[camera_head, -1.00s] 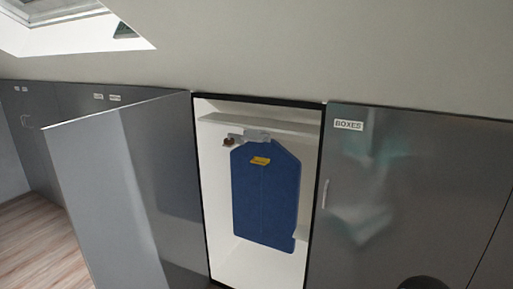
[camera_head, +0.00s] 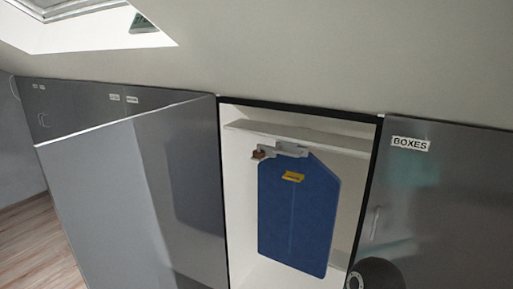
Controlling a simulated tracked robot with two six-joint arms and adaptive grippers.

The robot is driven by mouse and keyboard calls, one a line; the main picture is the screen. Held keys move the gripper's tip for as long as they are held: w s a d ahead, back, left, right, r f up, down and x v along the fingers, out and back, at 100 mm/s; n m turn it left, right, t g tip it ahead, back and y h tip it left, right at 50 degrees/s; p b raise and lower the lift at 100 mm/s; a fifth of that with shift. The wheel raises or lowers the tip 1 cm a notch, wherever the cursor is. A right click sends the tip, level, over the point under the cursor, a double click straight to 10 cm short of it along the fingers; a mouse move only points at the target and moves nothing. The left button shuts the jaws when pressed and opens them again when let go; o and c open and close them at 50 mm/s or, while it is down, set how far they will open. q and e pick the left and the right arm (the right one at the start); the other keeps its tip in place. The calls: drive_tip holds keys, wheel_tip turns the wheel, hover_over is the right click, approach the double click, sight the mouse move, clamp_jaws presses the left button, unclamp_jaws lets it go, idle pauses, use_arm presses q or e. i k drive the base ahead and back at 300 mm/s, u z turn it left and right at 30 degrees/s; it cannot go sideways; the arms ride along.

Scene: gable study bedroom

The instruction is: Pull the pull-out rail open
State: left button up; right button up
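The pull-out rail (camera_head: 290,149) is a light grey bar near the top of the open white closet compartment, under a shelf. A small brown piece (camera_head: 262,154) sits at its left end. A blue garment-shaped panel (camera_head: 298,215) with a yellow tag (camera_head: 293,177) hangs below the rail and hides what is behind it. A dark round part, probably of my arm, shows at the bottom right edge. Neither gripper's fingers are in view.
The grey closet door (camera_head: 130,200) stands open toward me on the left. A closed grey door labelled BOXES (camera_head: 450,215) is on the right. The sloped ceiling (camera_head: 300,60) hangs low above. Wooden floor (camera_head: 35,245) shows at the lower left.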

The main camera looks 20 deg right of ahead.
sight(296, 222)
drive_tip(key=z, duration=0.05)
drive_tip(key=i, duration=0.95)
drive_tip(key=z, duration=0.45)
